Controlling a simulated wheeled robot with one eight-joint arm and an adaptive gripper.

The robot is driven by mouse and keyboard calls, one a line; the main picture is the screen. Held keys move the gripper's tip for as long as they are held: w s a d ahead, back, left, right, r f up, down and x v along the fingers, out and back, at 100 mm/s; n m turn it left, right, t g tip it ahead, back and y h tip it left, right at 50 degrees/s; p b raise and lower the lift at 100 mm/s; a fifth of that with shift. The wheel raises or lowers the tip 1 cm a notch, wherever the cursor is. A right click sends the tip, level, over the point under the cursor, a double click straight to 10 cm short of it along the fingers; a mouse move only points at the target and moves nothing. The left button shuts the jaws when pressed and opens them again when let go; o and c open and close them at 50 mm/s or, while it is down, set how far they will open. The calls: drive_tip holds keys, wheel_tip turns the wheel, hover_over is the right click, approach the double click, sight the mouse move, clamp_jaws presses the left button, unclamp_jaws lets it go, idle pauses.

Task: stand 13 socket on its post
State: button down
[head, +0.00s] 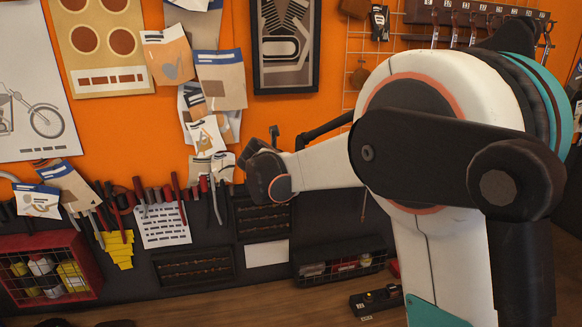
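My arm reaches from the right across the picture, and its dark end joint (262,172) is in front of the orange wall, just above a tool panel. The fingers of my gripper cannot be made out, so I cannot tell whether it is open or shut, or whether it holds anything. I cannot pick out the 13 socket or its post. Two dark trays with rows of small brownish pieces, an upper tray (264,234) and a lower tray (194,282), are on the panel below the arm's end. The pieces are too small to identify.
Pliers and other hand tools (175,190) hang along the panel. A red wire basket (60,245) with cans is at the left, and a black basket (340,270) is lower right of the trays. A dark box (376,300) lies on the wooden bench (260,310).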

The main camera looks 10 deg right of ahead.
drive_tip(key=shift+f+b, duration=0.65)
drive_tip(key=shift+f, duration=0.1)
idle(0.8)
drive_tip(key=c, duration=1.3)
unclamp_jaws()
drive_tip(key=v, duration=0.7)
drive_tip(key=shift+s+a+r, duration=0.1)
drive_tip(key=shift+s+a, duration=0.05)
drive_tip(key=shift+s, duration=0.05)
